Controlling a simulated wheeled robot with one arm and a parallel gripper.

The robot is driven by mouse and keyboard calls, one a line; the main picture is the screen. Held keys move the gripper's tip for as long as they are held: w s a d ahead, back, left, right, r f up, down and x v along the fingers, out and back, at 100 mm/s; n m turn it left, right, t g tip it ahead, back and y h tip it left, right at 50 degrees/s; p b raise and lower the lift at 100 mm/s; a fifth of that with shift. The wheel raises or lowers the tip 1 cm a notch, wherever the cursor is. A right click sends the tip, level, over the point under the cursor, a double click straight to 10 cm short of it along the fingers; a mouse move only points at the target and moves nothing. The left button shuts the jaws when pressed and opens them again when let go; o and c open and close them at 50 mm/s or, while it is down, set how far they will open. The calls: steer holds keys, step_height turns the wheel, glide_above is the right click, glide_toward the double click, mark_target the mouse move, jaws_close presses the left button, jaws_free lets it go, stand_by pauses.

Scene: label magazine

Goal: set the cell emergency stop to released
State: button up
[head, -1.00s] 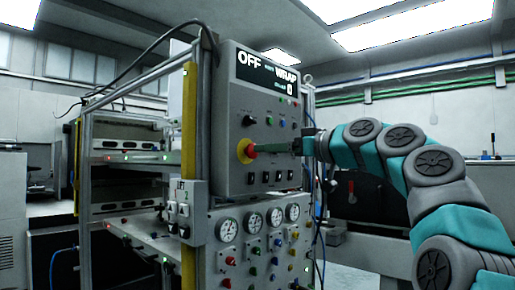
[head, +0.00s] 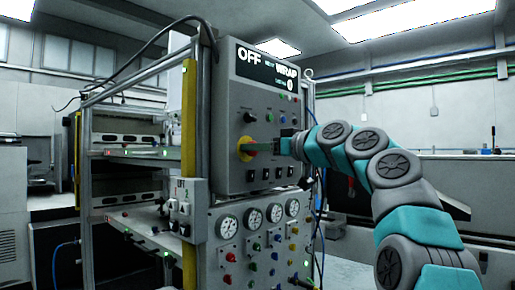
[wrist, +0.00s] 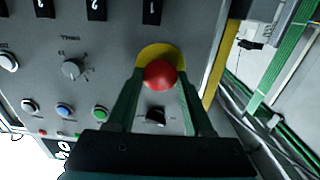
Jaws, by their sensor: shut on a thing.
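The cell emergency stop is a red mushroom button on a yellow round plate, low on the left of the grey control box face. In the head view its yellow plate (head: 242,150) shows, with the red head mostly hidden behind my fingers. In the wrist view the red button (wrist: 160,75) is plain between my two green fingers. My gripper (head: 256,147) reaches in from the right and is shut on the red button, one finger on each side. Whether the button is pressed in or out I cannot tell.
Black switches sit below the stop. A panel of gauges (head: 228,227) is underneath. A yellow post (head: 189,130) stands left.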

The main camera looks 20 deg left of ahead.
jaws_close()
